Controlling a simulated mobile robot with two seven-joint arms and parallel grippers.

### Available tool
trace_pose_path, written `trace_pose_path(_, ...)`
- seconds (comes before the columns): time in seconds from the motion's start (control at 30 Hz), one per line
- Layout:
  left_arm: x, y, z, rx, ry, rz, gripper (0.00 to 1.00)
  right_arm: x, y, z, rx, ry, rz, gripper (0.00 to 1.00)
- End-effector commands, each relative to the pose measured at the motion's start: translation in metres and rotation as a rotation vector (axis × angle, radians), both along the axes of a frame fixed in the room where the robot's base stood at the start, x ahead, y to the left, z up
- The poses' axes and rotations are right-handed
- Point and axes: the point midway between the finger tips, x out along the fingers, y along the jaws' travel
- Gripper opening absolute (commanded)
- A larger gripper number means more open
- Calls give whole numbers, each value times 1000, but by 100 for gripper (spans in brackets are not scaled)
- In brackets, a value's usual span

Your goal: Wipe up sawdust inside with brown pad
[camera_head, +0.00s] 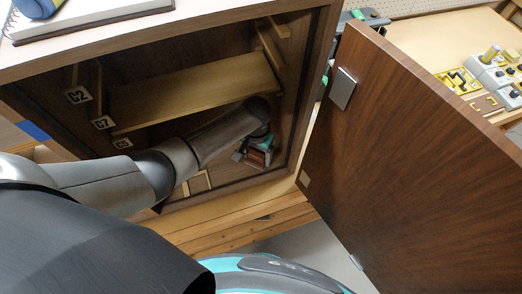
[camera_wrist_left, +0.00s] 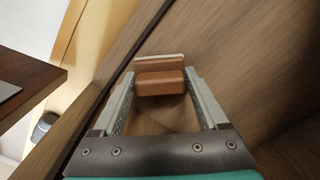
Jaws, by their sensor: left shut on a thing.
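The cabinet (camera_head: 325,60) stands open, with its wooden door (camera_head: 420,150) swung out to the right. My left arm reaches inside, below the shelf. My left gripper (camera_head: 258,154) is low at the cabinet's right side, shut on the brown pad (camera_head: 257,160). In the left wrist view, the pad (camera_wrist_left: 160,84) sits between the two fingertips, with a pale-edged strip along its far side, close to a brown wooden surface. I cannot make out any sawdust; the arm and gripper hide part of the cabinet floor. My right gripper is not in view.
A wooden shelf (camera_head: 195,92) crosses the cabinet above my forearm. Tags C2 (camera_head: 78,96), C7 (camera_head: 103,123) and C5 (camera_head: 122,143) mark the left side. A notebook (camera_head: 75,18) lies on top. A bench (camera_head: 440,45) with yellow and grey parts stands behind the door.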

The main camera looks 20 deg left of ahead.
Motion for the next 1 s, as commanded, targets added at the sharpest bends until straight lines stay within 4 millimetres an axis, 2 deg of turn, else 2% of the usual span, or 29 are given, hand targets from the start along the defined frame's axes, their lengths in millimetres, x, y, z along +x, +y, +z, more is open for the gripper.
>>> trace_pose_path(0.17,4,-6,-3,-2,-2,0,1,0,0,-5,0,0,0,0)
trace_pose_path(0.57,21,-35,-7,-6,-1,0,1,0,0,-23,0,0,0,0)
trace_pose_path(0.8,19,-37,-3,-8,4,0,1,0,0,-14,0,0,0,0)
trace_pose_path(1.0,12,-28,-2,-8,8,1,1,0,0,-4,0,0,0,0)
